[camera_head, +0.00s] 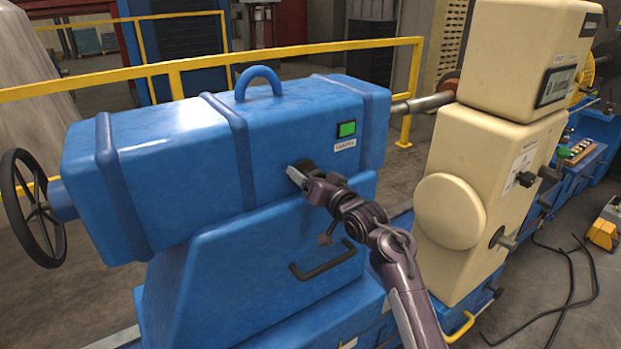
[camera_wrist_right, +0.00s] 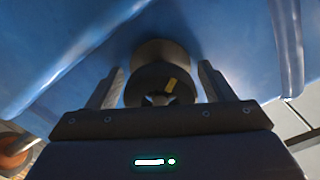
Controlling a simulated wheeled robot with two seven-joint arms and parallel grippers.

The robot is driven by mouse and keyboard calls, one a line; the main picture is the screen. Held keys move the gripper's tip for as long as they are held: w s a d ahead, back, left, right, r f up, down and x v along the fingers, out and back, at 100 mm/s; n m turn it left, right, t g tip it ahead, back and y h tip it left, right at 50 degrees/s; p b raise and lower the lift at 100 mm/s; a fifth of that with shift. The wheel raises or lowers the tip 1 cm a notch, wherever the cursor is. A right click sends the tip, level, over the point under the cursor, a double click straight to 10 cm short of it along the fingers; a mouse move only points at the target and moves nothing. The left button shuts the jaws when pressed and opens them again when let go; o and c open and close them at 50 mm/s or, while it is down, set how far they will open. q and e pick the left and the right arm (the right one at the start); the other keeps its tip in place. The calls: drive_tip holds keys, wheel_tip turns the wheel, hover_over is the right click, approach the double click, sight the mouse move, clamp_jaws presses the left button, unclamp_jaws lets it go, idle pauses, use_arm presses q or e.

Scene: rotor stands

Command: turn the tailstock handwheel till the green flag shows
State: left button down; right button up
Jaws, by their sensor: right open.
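The tailstock (camera_head: 185,150) is a large blue housing in the head view. Its black spoked handwheel (camera_head: 40,208) stands on a shaft at the left end, with no gripper near it. A small window (camera_head: 347,129) on the housing's front shows green, above a small label. My right gripper (camera_head: 298,176) is at the front face, below and left of that window. In the right wrist view its open fingers (camera_wrist_right: 158,84) stand either side of a dark round knob (camera_wrist_right: 160,84) with a yellow mark. Gaps show between fingers and knob. My left gripper is not in view.
A bar handle (camera_head: 322,262) sits on the blue base below my right gripper. A cream machine (camera_head: 490,160) with a round cover stands to the right. A yellow railing (camera_head: 215,62) runs behind. Black cables (camera_head: 570,285) lie on the floor at right.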

drive_tip(key=b+v, duration=0.2)
drive_tip(key=v, duration=0.5)
drive_tip(key=shift+s+d+b, duration=0.25)
drive_tip(key=shift+s+b, duration=0.1)
drive_tip(key=shift+b, duration=0.05)
